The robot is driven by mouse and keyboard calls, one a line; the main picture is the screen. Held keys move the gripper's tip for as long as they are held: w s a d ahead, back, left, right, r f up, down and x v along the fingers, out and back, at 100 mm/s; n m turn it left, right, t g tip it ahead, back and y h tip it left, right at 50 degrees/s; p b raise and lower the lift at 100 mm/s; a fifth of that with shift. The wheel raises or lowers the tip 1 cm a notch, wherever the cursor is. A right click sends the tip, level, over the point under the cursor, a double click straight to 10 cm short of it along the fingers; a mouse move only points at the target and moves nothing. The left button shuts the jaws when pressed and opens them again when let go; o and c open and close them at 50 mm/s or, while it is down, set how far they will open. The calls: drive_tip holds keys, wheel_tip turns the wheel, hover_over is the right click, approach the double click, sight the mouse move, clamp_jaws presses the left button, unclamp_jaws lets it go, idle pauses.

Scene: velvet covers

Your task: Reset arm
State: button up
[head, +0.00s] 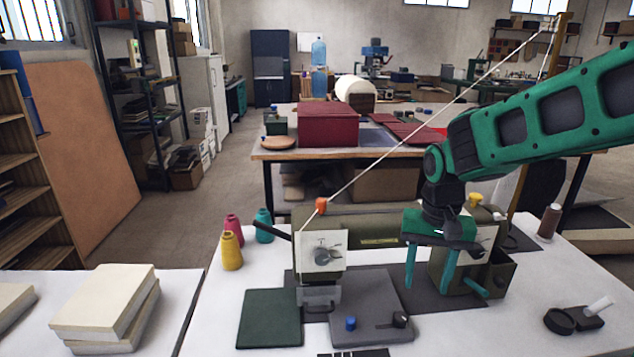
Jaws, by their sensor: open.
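My green arm reaches in from the right edge and bends down at a dark wrist. My gripper (429,288) hangs from it with its green fingers pointing down and spread apart. It is open, and I see nothing held between the fingers. It overlaps the right part of the olive sewing machine (372,225) in the head view. I cannot tell whether the fingers touch the machine. The gripper and wrist hide part of the machine's body.
Yellow (231,251), red and teal thread spools stand left of the machine. A dark green cover (270,318) lies in front. Cream blocks (105,305) are stacked at left. A thread runs to a tall post at right. A red box (328,124) sits on the table behind.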

drive_tip(key=s+d+m, duration=0.1)
drive_tip(key=s+d, duration=0.6)
drive_tip(key=s, duration=0.3)
drive_tip(key=s+d+r+m, duration=0.1)
drive_tip(key=s+d, duration=0.6)
drive_tip(key=s, duration=0.4)
drive_tip(key=shift+s, duration=0.2)
drive_tip(key=shift+r, duration=0.1)
drive_tip(key=shift+w+f, duration=0.25)
drive_tip(key=shift+w, duration=0.35)
